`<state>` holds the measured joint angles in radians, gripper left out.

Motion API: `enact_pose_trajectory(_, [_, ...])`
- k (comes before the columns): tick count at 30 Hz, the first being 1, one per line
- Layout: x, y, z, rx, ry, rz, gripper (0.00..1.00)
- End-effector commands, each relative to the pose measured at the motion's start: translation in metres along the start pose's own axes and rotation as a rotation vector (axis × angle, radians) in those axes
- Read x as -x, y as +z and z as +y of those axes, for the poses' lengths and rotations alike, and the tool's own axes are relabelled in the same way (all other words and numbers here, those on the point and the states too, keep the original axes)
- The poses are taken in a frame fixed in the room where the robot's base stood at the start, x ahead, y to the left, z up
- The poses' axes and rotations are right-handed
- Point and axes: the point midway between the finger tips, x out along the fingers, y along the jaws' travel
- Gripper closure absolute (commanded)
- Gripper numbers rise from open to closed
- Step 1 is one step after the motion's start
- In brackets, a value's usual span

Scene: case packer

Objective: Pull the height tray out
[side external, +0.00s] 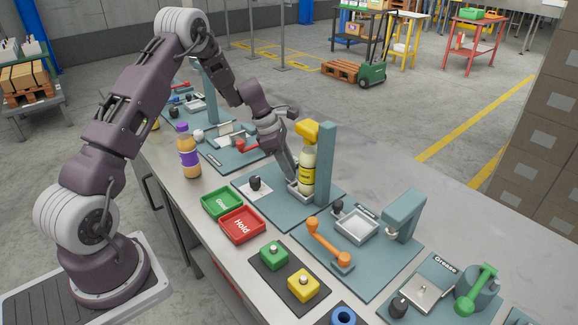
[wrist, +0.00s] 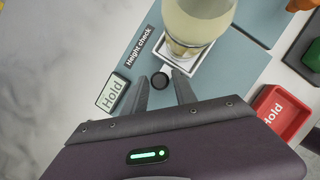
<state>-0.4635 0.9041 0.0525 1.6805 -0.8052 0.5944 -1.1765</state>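The height tray (wrist: 208,64) is a small pale tray beside the "Height check" label in the wrist view. It also shows in the side view (side external: 293,194). A yellow-capped spray bottle (side external: 308,168) stands upright in it. A round black knob (wrist: 160,80) lies at the tray's near edge in the wrist view. My gripper (wrist: 161,76) is open there, its two fingers apart with the knob showing between their tips and a gap on each side. In the side view my gripper (side external: 291,186) is low beside the tray and bottle. I cannot tell whether it touches the knob.
A teal column (side external: 326,160) stands right behind the bottle. A display reading "Hold" (wrist: 113,92) is close beside one finger. Green (side external: 222,203) and red (side external: 242,223) bins sit in front of the station. A juice bottle (side external: 188,153) stands left.

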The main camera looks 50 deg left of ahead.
Motion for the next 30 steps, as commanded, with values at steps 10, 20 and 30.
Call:
enact_pose_trajectory(10, [-0.0008,0.0004,0.0001,0.000,0.000,-0.001,0.90])
enact_pose_trajectory(20, [-0.0004,0.0005,0.0001,-0.001,0.000,-0.001,1.00])
enact_pose_trajectory(30, [-0.0001,0.0005,0.0002,-0.001,0.000,-0.001,1.00])
